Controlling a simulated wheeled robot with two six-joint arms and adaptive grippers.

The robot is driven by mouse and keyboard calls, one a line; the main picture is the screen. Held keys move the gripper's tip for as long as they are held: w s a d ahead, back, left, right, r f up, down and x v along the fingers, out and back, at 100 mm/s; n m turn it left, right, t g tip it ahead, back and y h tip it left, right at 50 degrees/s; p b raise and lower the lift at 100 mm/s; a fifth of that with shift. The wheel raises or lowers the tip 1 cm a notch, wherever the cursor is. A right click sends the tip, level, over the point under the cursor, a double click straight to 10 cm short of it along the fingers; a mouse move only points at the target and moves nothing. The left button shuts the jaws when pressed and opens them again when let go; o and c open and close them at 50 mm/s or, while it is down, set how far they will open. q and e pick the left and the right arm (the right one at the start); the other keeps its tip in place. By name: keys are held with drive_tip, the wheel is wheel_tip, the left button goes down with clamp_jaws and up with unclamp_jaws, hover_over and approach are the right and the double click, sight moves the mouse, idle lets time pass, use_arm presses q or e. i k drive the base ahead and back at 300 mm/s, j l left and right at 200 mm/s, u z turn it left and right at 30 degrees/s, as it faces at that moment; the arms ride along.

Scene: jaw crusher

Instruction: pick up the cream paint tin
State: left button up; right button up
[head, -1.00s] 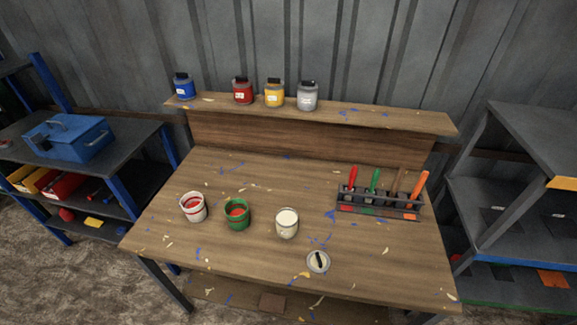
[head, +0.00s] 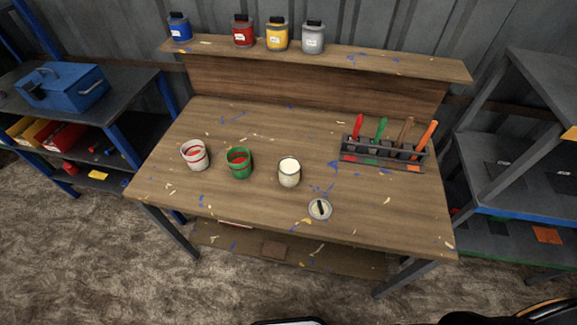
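The cream paint tin (head: 289,173) stands upright and open on the wooden workbench (head: 240,118), right of the green tin. Cream paint shows at its top. A round lid with a dark handle (head: 320,209) lies on the bench in front of it, to the right. The green tin (head: 239,164) holds something red. A white tin with red inside (head: 195,155) stands further left. Neither gripper can be made out in the head view. Only dark, cut-off parts of my own body show at the bottom edge and the bottom right corner.
A rack of colored-handled tools (head: 385,152) stands on the bench's right side. Several lidded jars, including a grey one (head: 313,40), line the raised back shelf (head: 370,62). A blue toolbox (head: 62,88) sits on the left shelving. Grey shelving (head: 525,195) stands at right. Floor in front is clear.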

sight(288, 167)
drive_tip(key=i+j+z, duration=0.2)
drive_tip(key=j+z, duration=0.15)
drive_tip(key=j, duration=1)
drive_tip(key=j+z, duration=0.35)
drive_tip(key=j, duration=1)
